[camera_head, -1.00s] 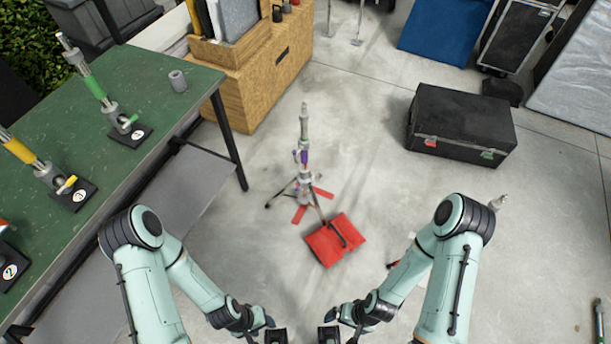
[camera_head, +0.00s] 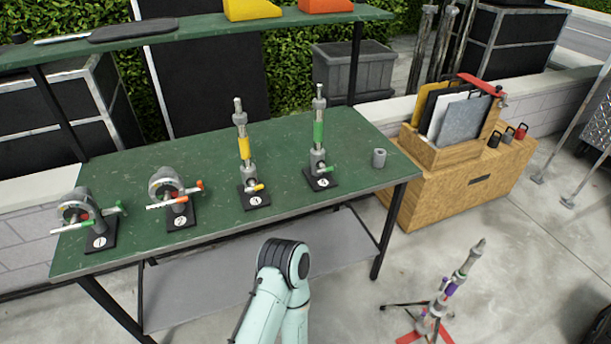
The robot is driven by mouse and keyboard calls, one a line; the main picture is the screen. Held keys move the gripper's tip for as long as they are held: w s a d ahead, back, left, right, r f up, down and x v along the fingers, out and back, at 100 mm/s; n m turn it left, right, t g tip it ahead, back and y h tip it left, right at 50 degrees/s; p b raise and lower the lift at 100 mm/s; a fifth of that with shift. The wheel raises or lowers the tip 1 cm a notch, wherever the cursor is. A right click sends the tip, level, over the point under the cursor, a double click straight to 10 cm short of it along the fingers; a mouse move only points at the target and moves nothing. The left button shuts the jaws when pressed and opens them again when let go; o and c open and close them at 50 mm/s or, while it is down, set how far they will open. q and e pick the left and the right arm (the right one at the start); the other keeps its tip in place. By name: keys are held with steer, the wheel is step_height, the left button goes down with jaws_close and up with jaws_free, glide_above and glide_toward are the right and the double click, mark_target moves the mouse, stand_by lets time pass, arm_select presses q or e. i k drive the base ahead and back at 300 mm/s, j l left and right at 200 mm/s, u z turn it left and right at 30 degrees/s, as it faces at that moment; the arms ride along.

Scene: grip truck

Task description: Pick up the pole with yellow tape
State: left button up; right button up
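The pole with yellow tape (camera_head: 244,148) stands upright in a black base marked 3 on the green table (camera_head: 215,218). It has a yellow band at mid-height and a yellow-handled clamp at its foot. A similar pole with green tape (camera_head: 318,135) stands just right of it in a base marked 4. My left arm shows at the bottom centre, in front of the table, but its gripper is out of the picture. My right gripper is also out of view.
Two clamp heads on bases marked 1 (camera_head: 96,226) and 2 (camera_head: 174,200) stand on the table's left. A grey cylinder (camera_head: 379,158) sits at its right end. A shelf (camera_head: 190,29) runs behind. A wooden cabinet (camera_head: 455,190) and a floor stand (camera_head: 450,290) are at right.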

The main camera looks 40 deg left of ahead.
mark_target(248, 170)
steer(key=u, duration=1.95)
